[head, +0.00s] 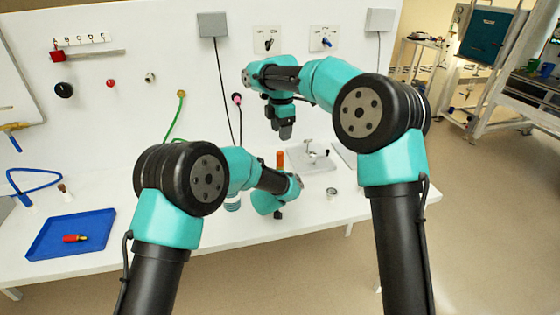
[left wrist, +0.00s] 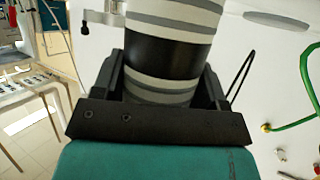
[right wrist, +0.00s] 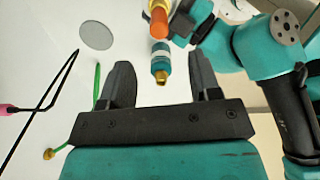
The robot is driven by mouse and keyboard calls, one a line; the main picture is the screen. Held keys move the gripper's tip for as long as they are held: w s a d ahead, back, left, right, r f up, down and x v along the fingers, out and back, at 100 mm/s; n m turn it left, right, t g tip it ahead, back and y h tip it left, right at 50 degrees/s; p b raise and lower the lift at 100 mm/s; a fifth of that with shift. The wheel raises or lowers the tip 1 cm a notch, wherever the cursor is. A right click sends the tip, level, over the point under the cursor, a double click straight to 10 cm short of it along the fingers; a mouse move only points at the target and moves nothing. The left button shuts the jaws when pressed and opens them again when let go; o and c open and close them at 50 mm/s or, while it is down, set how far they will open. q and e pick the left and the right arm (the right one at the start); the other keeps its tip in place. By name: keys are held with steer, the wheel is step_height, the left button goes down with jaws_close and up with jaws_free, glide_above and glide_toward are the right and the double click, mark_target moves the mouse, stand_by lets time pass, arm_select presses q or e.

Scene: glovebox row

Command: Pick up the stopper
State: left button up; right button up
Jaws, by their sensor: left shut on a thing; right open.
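A small brown piece that looks like the stopper (head: 62,187) sits at the table's left, on top of a small pale item. My left gripper (left wrist: 165,88) is shut on a thick cylinder (left wrist: 170,45) with grey, white and black bands. In the head view my left arm hides most of that grip. My right gripper (right wrist: 158,85) is open and empty above the table. Beyond its fingers, in the right wrist view, are an orange cylinder (right wrist: 158,22) and a teal and white banded piece with a brass tip (right wrist: 160,64).
A blue tray (head: 45,253) at the left holds a red and yellow piece (head: 76,238). Cables hang from the back panel. The table's front left is mostly clear.

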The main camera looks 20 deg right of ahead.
mark_target(280, 152)
steer(key=shift+f, duration=3.1)
steer(key=shift+f, duration=0.1)
steer(key=shift+a+f, duration=0.15)
steer(key=shift+f, duration=2.35)
steer(key=shift+c, duration=0.4)
jaws_close()
